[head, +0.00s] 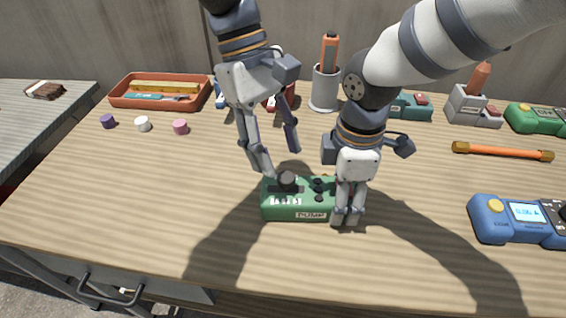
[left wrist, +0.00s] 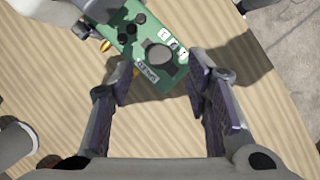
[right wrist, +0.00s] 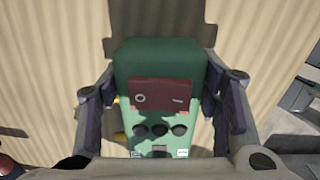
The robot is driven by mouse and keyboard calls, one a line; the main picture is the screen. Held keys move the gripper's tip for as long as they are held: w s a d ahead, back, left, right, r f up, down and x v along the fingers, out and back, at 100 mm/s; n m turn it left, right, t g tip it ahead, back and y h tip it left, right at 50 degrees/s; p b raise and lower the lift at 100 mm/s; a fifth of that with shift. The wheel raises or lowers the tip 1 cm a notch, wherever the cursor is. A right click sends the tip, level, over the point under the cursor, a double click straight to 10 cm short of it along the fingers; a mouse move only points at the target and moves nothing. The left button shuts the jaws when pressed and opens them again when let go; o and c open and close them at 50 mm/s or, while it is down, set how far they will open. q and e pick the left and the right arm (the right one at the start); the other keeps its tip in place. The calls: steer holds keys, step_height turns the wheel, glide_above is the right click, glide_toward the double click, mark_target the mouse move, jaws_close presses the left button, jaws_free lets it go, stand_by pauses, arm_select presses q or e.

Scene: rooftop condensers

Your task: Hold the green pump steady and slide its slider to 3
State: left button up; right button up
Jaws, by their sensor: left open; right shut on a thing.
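The green pump (head: 290,210) lies on the wooden table in the middle of the head view. A dark round slider knob (head: 288,178) stands on the left part of its top; the left wrist view shows the knob (left wrist: 159,55) near printed white marks, which are too small to read. My left gripper (head: 277,160) is open just above and behind the knob, with its fingers spread to either side in the left wrist view. My right gripper (head: 346,219) is shut on the pump's right end, which its arm partly hides. The right wrist view shows the pump (right wrist: 155,62) between the fingers.
A blue meter (head: 492,222) lies at the right, with an orange rod (head: 500,152) behind it. Another green device (head: 535,119) is at the far right edge. A red tray (head: 118,99), small caps (head: 142,124) and a tool cup (head: 325,90) stand behind. The left front table is clear.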

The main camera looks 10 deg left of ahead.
mark_target(286, 176)
arm_select(q)
steer(key=x, duration=0.3)
steer(key=shift+d+f, duration=0.1)
steer(key=shift+f, duration=0.15)
jaws_close()
steer(key=shift+d, duration=1)
jaws_free()
steer(key=v, duration=1.2)
